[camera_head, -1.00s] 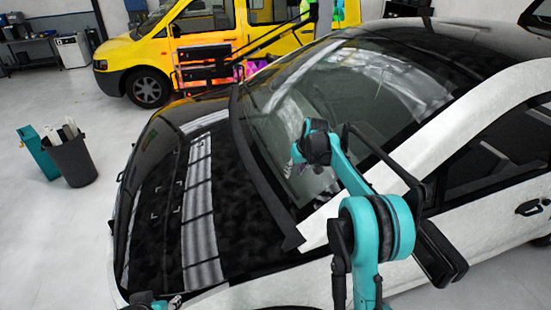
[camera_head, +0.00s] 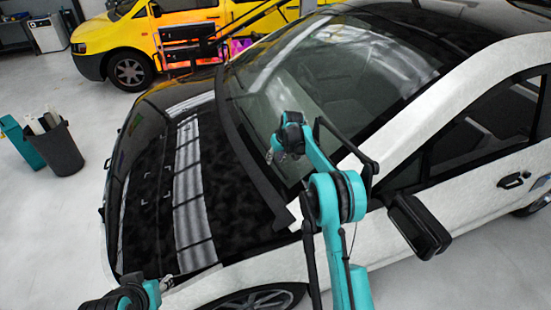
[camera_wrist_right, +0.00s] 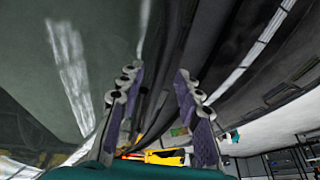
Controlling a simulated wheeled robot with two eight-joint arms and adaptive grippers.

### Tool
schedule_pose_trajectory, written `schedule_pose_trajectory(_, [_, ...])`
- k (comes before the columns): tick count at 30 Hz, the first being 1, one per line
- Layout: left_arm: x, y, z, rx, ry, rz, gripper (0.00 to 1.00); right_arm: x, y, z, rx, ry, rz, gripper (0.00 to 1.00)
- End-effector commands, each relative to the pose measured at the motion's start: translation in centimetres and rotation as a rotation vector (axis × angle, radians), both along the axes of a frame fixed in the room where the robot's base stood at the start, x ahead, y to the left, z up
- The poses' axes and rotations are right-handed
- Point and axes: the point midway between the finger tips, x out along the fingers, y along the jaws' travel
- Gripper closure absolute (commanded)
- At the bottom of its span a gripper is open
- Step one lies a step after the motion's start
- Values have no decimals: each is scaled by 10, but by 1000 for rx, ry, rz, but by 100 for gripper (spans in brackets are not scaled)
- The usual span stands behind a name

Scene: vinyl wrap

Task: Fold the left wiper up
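The black and white car's windshield (camera_head: 350,75) fills the upper middle of the head view. My right gripper (camera_head: 272,156) is over the lower windshield, close to the glass. In the right wrist view its two purple-padded fingers (camera_wrist_right: 156,73) are apart. A thin dark strip (camera_wrist_right: 146,98) shows in the gap between them, perhaps part of a wiper; I cannot tell whether the fingers touch it. The left wiper is not clearly made out in the head view against the dark glass and cowl. My left gripper (camera_head: 166,284) is small, low by the car's front fender; its fingers are unclear.
The black hood (camera_head: 160,190) lies left of the windshield, and the side mirror (camera_head: 420,226) sticks out right of my right arm. A dark bin (camera_head: 57,150) stands on the open floor at left. A yellow van (camera_head: 180,30) is behind the car.

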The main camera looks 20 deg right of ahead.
Motion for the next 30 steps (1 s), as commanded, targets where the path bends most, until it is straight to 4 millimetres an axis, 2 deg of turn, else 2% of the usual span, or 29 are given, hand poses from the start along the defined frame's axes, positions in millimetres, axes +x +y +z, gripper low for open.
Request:
schedule_pose_trajectory(3, [0, 0, 0, 0, 0, 0, 60, 0, 0, 0, 0, 0, 0, 68])
schedule_pose_trajectory(6, [0, 0, 0, 0, 0, 0, 60, 0, 0, 0, 0, 0, 0, 95])
schedule_pose_trajectory(7, [0, 0, 0, 0, 0, 0, 60, 0, 0, 0, 0, 0, 0, 100])
schedule_pose_trajectory(20, [0, 0, -4, 0, 0, 0, 60, -3, 2, 3, 5, -30, 18, 100])
schedule_pose_trajectory(30, [0, 0, -26, 0, 0, 0, 60, -18, 9, 17, 29, -214, 130, 100])
